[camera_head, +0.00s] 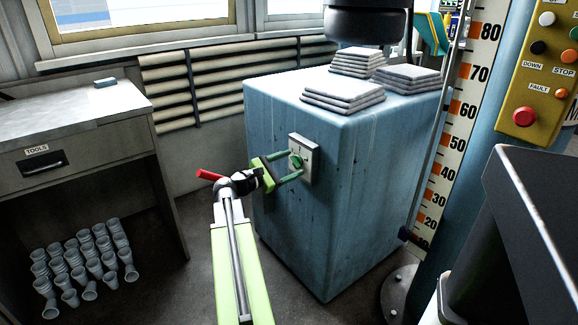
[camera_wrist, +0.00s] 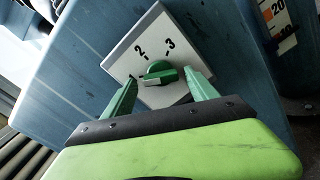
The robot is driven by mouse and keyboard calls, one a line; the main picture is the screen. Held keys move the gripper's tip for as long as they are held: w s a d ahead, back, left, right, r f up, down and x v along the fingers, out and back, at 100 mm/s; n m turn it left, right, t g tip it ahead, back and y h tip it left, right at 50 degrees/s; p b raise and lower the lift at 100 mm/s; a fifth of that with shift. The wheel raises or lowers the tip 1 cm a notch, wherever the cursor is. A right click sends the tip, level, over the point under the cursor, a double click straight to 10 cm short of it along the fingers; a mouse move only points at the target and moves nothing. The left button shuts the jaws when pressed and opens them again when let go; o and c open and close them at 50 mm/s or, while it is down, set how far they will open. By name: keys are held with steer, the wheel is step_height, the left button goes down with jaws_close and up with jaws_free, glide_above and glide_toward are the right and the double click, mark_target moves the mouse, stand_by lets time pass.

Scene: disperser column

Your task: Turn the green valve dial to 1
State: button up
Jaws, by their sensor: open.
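The green valve dial (camera_head: 297,161) sits on a white square plate (camera_head: 306,147) on the side of the blue cabinet. In the wrist view the dial (camera_wrist: 159,72) shows a raised grip bar lying roughly level across it. Which number the dial points to cannot be told. My gripper (camera_head: 293,164) is open in front of the plate. In the wrist view its green fingers (camera_wrist: 161,80) stand either side of the dial; contact cannot be told.
The blue cabinet (camera_head: 290,225) carries stacked grey slabs (camera_head: 343,95) on top, below a dark round part (camera_head: 365,25). A desk (camera_head: 70,115) stands left, with several cups (camera_head: 85,265) beneath. A scale (camera_head: 450,130) and yellow control panel (camera_head: 543,70) are right.

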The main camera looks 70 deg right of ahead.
steer(key=v, duration=1.7)
steer(key=shift+a, duration=0.2)
steer(key=shift+w+f, duration=0.1)
